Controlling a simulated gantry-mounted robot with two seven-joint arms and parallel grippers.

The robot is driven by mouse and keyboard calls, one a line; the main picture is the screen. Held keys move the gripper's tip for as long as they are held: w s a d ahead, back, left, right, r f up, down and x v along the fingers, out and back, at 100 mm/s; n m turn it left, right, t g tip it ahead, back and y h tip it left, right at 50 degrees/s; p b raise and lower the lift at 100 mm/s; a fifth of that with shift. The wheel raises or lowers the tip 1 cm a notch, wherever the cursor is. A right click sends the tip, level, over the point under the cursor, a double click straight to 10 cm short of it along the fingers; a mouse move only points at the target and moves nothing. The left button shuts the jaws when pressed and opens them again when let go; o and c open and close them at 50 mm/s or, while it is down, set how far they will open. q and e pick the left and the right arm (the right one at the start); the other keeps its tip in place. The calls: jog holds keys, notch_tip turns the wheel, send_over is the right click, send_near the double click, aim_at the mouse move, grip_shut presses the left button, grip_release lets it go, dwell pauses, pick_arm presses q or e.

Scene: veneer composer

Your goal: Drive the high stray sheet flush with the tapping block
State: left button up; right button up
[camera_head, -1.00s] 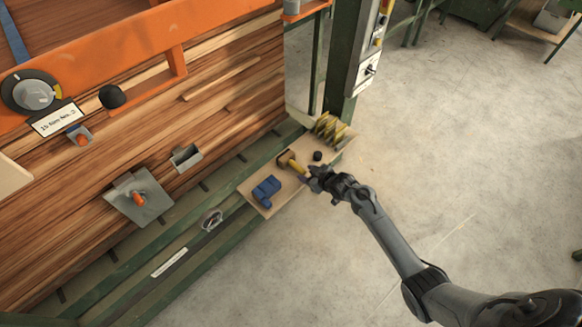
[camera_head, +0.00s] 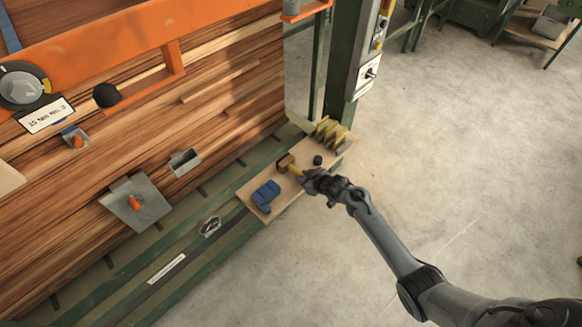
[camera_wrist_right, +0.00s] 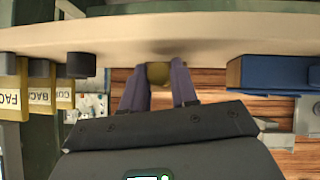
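My right gripper (camera_head: 308,180) is at the handle's free end. In the right wrist view the yellow handle (camera_wrist_right: 158,73) shows between the two fingers (camera_wrist_right: 158,88); whether they press on it cannot be told. On the stack face, a pale strip stands out high (camera_head: 218,80), perhaps the high stray sheet, with a shorter one (camera_head: 213,107) below. My left gripper is not in view.
A blue object (camera_head: 265,195) and a small black cylinder (camera_head: 317,160) flank the handled block on the shelf. Several yellow tags (camera_head: 331,133) stand at its back. A green post (camera_head: 348,85) rises behind. An orange frame (camera_head: 130,45) crosses the stack.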

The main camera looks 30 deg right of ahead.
grip_shut()
jog(key=shift+s+d+r+p, duration=0.2)
jog(key=shift+s+p, duration=0.5)
jog(key=shift+p, duration=0.2)
jog(key=s+d+p, duration=0.1)
jog(key=s+p, duration=0.4)
jog(key=s, duration=0.2)
jog(key=shift+s+d+f+p, duration=0.2)
jog(key=shift+s+d+p, duration=0.05)
jog(key=shift+p, duration=0.05)
